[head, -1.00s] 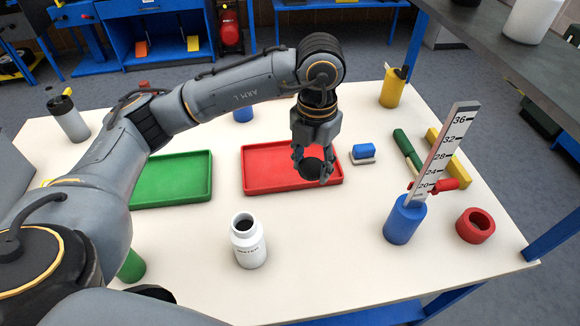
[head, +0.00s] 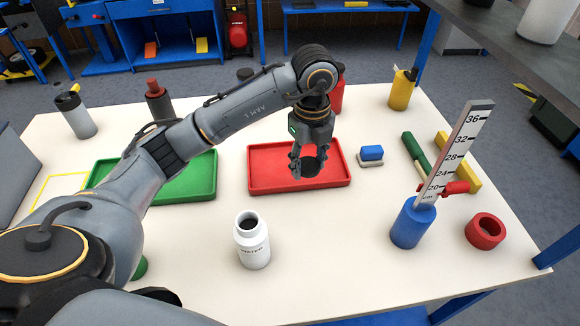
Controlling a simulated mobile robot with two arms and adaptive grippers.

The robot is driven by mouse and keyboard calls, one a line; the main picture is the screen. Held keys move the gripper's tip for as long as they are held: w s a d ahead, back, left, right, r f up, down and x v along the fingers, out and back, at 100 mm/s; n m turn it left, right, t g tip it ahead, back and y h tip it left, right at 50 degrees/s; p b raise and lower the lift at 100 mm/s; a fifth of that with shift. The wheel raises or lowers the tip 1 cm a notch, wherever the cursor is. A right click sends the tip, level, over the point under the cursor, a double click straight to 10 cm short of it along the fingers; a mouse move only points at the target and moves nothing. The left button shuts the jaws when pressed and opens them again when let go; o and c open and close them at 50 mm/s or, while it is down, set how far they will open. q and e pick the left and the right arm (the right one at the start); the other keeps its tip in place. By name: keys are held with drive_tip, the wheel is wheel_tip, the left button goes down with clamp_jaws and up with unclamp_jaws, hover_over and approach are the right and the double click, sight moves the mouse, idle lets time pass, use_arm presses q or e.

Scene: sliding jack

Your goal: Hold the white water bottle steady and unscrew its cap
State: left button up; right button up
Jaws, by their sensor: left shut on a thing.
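The white water bottle (head: 252,244) stands upright on the table, front and centre, with its dark mouth open and no cap on it. My left gripper (head: 308,172) is shut on a round black cap (head: 311,167). It holds the cap over the red tray (head: 262,181), behind and to the right of the bottle. The height of the cap above the tray is hard to judge. No gripper touches the bottle. My right gripper is out of view.
A green tray (head: 200,181) lies left of the red one, partly behind my left arm. A blue cylinder (head: 411,226) with an upright ruler (head: 460,150) and a red ring (head: 485,231) stand at the right. The table around the bottle is clear.

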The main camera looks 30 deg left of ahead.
use_arm(q)
drive_tip(key=w+a+f, duration=0.2)
drive_tip(key=a, duration=0.2)
hover_over(287, 175)
drive_tip(key=d, duration=0.1)
drive_tip(key=f, duration=0.5)
drive_tip(key=shift+s, duration=0.35)
drive_tip(key=shift+w+a+f, duration=0.2)
drive_tip(key=shift+a+f, duration=0.05)
drive_tip(key=shift+f, duration=0.1)
drive_tip(key=shift+w+a+f+p, duration=0.15)
drive_tip(key=shift+f+p, duration=0.35)
drive_tip(key=shift+f, duration=1.3)
drive_tip(key=shift+f, duration=0.1)
drive_tip(key=o, duration=1.3)
drive_tip(key=shift+c, duration=0.2)
